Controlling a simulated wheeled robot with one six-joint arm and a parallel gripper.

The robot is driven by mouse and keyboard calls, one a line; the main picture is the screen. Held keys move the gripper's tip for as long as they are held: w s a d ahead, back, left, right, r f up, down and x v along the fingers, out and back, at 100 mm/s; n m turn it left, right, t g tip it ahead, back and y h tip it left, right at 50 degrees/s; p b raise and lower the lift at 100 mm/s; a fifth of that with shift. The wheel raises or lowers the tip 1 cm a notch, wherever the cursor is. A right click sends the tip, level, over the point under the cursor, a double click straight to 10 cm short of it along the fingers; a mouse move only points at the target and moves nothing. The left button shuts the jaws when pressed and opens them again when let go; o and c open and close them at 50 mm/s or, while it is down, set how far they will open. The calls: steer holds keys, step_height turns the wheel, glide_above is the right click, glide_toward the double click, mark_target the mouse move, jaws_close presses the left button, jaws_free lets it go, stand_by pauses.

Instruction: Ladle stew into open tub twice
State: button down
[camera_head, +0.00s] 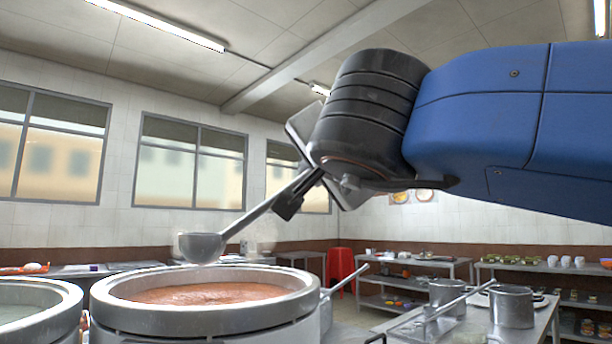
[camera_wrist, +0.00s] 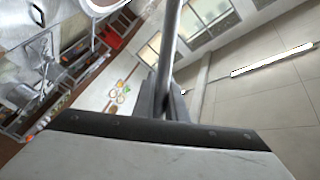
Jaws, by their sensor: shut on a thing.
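My gripper (camera_head: 300,193) is shut on the handle of a metal ladle (camera_head: 262,210). The ladle slopes down to the left, and its bowl (camera_head: 202,247) hangs above the stockpot rim, apart from the stew. The bowl's contents cannot be seen from this side. A large stockpot (camera_head: 205,318) holds reddish-brown stew (camera_head: 208,293). In the wrist view the ladle handle (camera_wrist: 170,45) runs up from between the fingers (camera_wrist: 166,103). I cannot tell which container is the open tub.
Another large pot (camera_head: 38,318) with pale liquid stands at the left. A steel table (camera_head: 540,325) at the right holds metal pots (camera_head: 511,307) and another long handle (camera_head: 458,300). A red stool (camera_head: 341,268) and shelves (camera_head: 420,285) stand behind.

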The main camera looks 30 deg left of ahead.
steer(key=shift+w+d+v, duration=0.85)
steer(key=shift+d+v, duration=0.3)
steer(key=shift+v, duration=5.05)
step_height(320, 180, down, 30)
steer(key=shift+w+f, duration=0.1)
steer(key=shift+f, duration=0.05)
steer(key=shift+f, duration=0.45)
steer(key=shift+a+y, duration=0.1)
steer(key=shift+y, duration=0.2)
